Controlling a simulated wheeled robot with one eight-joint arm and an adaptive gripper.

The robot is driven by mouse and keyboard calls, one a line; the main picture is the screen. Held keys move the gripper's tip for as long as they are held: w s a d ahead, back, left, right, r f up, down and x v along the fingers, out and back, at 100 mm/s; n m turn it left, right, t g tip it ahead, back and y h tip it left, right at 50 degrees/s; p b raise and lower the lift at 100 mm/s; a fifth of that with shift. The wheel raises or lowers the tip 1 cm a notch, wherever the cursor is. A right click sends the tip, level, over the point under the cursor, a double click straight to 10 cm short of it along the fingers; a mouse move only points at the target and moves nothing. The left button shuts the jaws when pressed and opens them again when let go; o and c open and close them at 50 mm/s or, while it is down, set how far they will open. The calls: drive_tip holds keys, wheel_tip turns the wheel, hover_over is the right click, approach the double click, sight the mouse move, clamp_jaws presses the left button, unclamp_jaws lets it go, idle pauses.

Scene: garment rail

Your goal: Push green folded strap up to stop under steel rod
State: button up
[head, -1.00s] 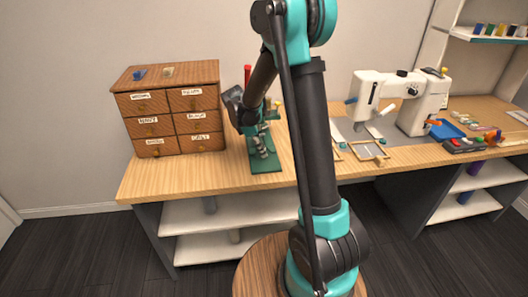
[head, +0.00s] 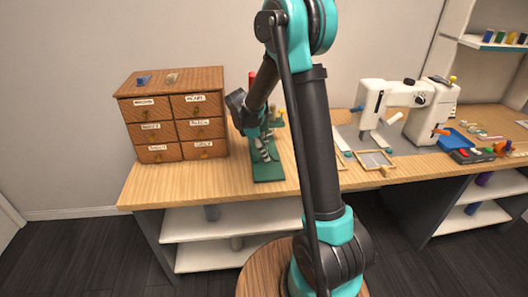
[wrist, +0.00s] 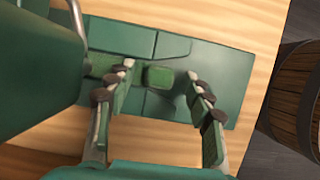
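In the wrist view a small green block-like piece (wrist: 158,76), which looks like the folded strap, lies on a green plate (wrist: 222,65) between the fingers of my gripper (wrist: 161,71). The fingers are open, one on each side of the piece, with a visible gap at the right finger. The left fingertip is close to the piece; I cannot tell if they touch. A grey curved metal bar (wrist: 76,18), likely the steel rod, shows at the upper left beside a large green body. In the head view my gripper (head: 264,150) is over the green stand's base (head: 268,173); the strap cannot be made out there.
A wooden drawer cabinet (head: 170,115) stands left of the stand. A white sewing machine (head: 410,105), a small framed tray (head: 375,160) and a blue tray (head: 453,138) are to the right. Bare wooden tabletop (head: 205,182) lies in front of the cabinet.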

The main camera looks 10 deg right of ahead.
drive_tip(key=shift+r, duration=0.1)
drive_tip(key=v, duration=1.1)
drive_tip(key=shift+a+r, duration=0.2)
drive_tip(key=shift+r, duration=0.15)
drive_tip(key=s+d+f+m+t+y, duration=0.1)
drive_tip(key=s+d+f+m, duration=0.2)
drive_tip(key=s+m, duration=0.3)
drive_tip(key=s+d+f+m+t+y, duration=0.1)
drive_tip(key=s+d+f+m+y, duration=0.1)
drive_tip(key=s+m, duration=0.4)
drive_tip(key=s+d+f+m+t+y, duration=0.1)
drive_tip(key=s+d+f+m, duration=0.3)
drive_tip(key=s, duration=0.9)
drive_tip(key=shift+s+d+m+t, duration=0.4)
drive_tip(key=shift+d+m+t, duration=0.2)
drive_tip(key=shift+d+m, duration=0.5)
drive_tip(key=shift+f, duration=0.1)
drive_tip(key=shift+c, duration=0.2)
